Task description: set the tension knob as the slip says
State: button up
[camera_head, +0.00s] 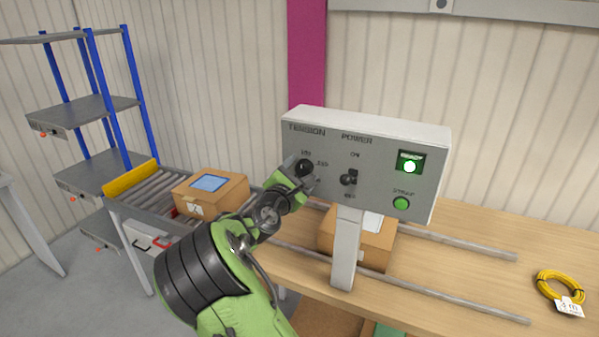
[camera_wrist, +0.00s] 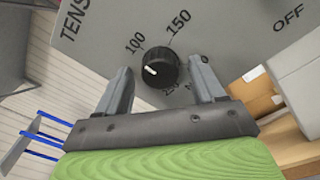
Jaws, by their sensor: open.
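The black tension knob (camera_wrist: 160,68) is on the grey control panel (camera_wrist: 228,40), under TENSION lettering. In the wrist view, 100 and 150 show above it, and another number below is mostly hidden. Its short white mark lies on the knob's left side, not clearly at a readable number. My gripper (camera_wrist: 161,82) is open, with one finger on each side of the knob; I cannot tell whether they touch it. The head view also shows the knob (camera_head: 305,167) and my gripper (camera_head: 303,181). I cannot tell which paper is the slip; no setting is legible.
One box (camera_head: 228,199) sits on the roller conveyor, another (camera_head: 378,248) behind the panel post. A yellow cable coil (camera_head: 560,287) lies right.

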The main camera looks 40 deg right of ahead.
jog(key=shift+s, duration=0.1)
jog(key=shift+c, duration=0.4)
jog(key=c, duration=1)
